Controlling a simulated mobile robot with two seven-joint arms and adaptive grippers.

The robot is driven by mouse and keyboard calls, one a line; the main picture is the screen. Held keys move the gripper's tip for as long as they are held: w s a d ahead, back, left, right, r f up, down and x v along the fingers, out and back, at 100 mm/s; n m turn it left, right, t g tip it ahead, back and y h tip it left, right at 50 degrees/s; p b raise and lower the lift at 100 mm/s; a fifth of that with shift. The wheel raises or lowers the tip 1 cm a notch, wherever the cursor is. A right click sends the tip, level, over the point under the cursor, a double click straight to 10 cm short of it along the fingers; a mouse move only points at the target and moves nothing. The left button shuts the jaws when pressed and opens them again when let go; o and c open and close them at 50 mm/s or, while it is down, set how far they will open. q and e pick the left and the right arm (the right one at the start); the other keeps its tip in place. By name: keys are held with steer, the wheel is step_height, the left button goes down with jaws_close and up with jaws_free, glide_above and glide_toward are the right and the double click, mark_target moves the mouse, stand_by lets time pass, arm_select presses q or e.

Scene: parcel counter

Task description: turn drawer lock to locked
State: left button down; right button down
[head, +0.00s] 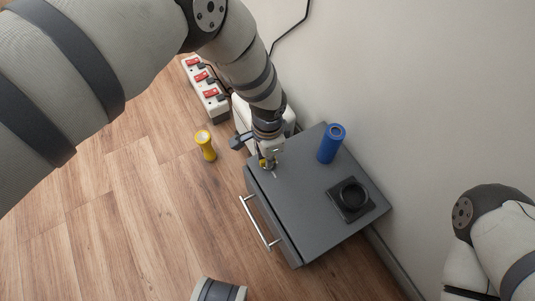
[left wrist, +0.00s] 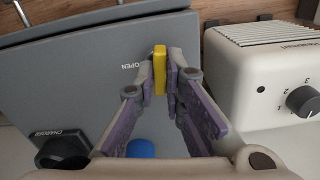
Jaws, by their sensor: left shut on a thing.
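A grey drawer cabinet (head: 300,190) stands against the wall, with a silver bar handle (head: 260,222) on its front. Its top also shows in the left wrist view (left wrist: 85,85). My left gripper (head: 268,160) is at the top near the cabinet's left corner. In the left wrist view its fingers (left wrist: 163,80) are shut on the yellow lock key (left wrist: 160,70), which stands up between the tips. The word OPEN is printed on the grey surface just left of the key. Any other lock label is hidden. My right gripper is out of view.
A blue cylinder (head: 331,143) and a black charger (head: 350,198) stand on the cabinet top. A white appliance with a dial (left wrist: 265,65) is close beside the gripper. A yellow object (head: 205,145) and a power strip (head: 205,88) are on the wooden floor.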

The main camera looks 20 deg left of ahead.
arm_select(q)
steer(key=shift+n, duration=0.4)
steer(key=c, duration=1.7)
jaws_free()
step_height(320, 180, up, 12)
